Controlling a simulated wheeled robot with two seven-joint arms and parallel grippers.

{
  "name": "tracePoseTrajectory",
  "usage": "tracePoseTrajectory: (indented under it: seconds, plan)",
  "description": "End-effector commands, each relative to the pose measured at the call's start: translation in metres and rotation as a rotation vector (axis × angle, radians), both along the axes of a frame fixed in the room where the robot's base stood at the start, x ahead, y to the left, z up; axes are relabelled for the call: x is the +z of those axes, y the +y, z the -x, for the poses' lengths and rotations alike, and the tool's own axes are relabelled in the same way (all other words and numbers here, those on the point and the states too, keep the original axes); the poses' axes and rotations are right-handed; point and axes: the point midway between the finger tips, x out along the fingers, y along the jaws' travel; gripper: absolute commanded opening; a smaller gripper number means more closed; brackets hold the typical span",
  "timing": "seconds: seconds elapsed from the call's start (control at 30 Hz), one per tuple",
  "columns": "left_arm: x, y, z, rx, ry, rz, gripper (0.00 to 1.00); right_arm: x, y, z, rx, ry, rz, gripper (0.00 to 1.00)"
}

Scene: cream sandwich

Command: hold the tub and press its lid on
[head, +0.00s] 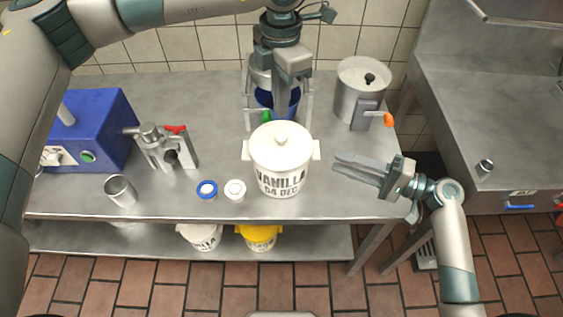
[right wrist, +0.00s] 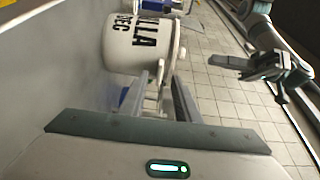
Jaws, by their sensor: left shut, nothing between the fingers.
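The white tub (head: 282,179), marked VANILLA, stands upright near the table's front edge, with a handle on each side. The tub also shows sideways in the right wrist view (right wrist: 122,46). My right gripper (head: 335,165) is open and empty, its fingers pointing at the tub's right side, apart from it. It also shows in the right wrist view (right wrist: 161,85). My left gripper (head: 289,108) is shut and empty, pointing down behind the tub.
A metal stand with a dark blue vessel (head: 264,98) is behind the tub. A steel pot (head: 360,92) with an orange-tipped tap stands back right. A blue machine (head: 103,120), a steel cup (head: 121,191) and two small round pieces (head: 207,190) are left. The table's right front is clear.

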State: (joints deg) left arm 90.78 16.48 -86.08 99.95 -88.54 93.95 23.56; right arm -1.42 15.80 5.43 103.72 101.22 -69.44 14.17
Motion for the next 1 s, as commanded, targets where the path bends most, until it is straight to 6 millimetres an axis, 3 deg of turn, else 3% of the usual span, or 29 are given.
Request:
tracePoseTrajectory:
  seconds: [0.2, 0.43, 1.0]
  plan:
    - [0.0, 0.0, 0.0, 0.0, 0.0, 0.0, 0.0, -0.001, -0.037, 0.016, 0.0, 0.003, 0.002, 0.3]
    - [0.0, 0.0, 0.0, 0.0, 0.0, 0.0, 0.0, -0.001, -0.064, 0.026, 0.0, 0.003, 0.001, 0.3]
    - [0.0, 0.0, 0.0, 0.0, 0.0, 0.0, 0.0, 0.0, -0.071, 0.029, 0.0, 0.0, 0.0, 0.3]
